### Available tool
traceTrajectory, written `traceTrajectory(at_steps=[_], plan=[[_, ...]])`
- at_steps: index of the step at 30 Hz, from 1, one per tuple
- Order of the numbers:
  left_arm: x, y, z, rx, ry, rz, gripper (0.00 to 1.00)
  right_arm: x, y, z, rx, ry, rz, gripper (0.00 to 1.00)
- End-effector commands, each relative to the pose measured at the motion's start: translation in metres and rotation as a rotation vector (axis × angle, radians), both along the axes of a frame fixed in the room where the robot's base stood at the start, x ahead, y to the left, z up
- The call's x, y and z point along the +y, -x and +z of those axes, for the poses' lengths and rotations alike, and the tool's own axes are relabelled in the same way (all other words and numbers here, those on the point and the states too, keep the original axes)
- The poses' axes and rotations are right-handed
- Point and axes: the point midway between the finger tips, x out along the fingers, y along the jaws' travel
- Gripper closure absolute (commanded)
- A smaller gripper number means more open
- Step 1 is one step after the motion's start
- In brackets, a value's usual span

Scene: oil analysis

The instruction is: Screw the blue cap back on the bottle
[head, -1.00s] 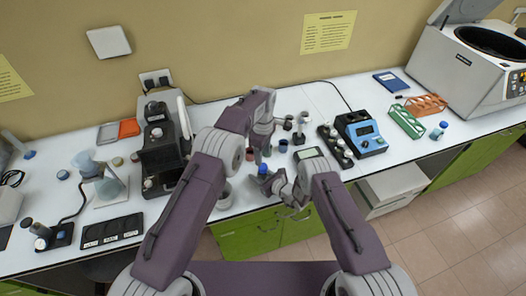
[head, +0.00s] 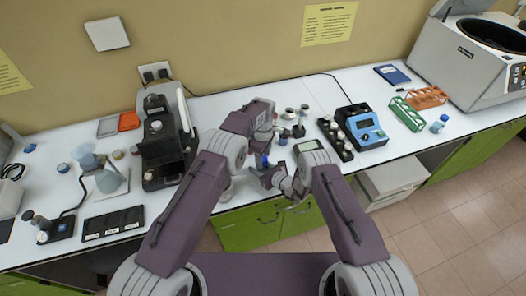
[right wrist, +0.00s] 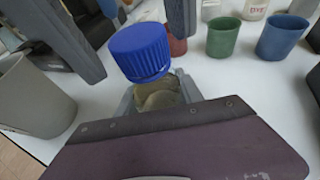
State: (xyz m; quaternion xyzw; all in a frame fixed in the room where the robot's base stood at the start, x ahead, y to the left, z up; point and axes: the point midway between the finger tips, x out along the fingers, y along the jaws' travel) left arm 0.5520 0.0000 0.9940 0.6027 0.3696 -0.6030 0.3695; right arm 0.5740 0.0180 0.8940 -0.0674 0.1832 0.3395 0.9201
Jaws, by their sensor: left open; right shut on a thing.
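The blue cap (right wrist: 140,50) sits on top of a small bottle (right wrist: 158,94) of yellowish liquid; whether its thread is engaged cannot be told. In the head view the blue cap (head: 262,161) is a small spot between my two grippers. My right gripper (head: 268,177) is shut on the bottle, which is held upright near the bench's front edge. My left gripper (head: 259,150) is open just above and around the cap. Its dark fingers (right wrist: 122,28) show on either side of the cap in the right wrist view. Most of the bottle is hidden behind my right gripper.
A grey beaker (right wrist: 34,96) stands close on the left. Red, green (right wrist: 224,37) and blue (right wrist: 282,38) cups stand behind. A microscope-like black device (head: 163,140) is left of my arms. A blue meter (head: 365,128) and tube racks (head: 408,114) are right.

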Motion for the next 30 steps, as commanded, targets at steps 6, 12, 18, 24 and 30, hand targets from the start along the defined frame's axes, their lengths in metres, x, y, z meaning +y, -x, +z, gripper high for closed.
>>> traceTrajectory(at_steps=[6, 12, 18, 24, 30], plan=[[0.0001, 0.0002, -0.0033, 0.000, 0.000, 0.000, 0.49, 0.0000, -0.0002, 0.0004, -0.001, -0.001, 0.000, 1.00], [0.0001, 0.0002, -0.0031, 0.000, 0.000, 0.000, 0.74, 0.0000, -0.0002, 0.0004, -0.001, -0.001, 0.000, 1.00], [0.0001, 0.0002, -0.0030, 0.001, 0.000, -0.004, 1.00, 0.0000, -0.0002, 0.0004, -0.001, -0.001, 0.000, 1.00], [0.0004, 0.0003, -0.0032, 0.001, 0.000, -0.350, 1.00, -0.0001, -0.0002, 0.0004, -0.001, -0.001, 0.000, 1.00], [0.0007, 0.0000, -0.0037, 0.001, 0.001, -1.041, 1.00, -0.0001, -0.0003, 0.0004, -0.001, 0.000, -0.001, 1.00]])
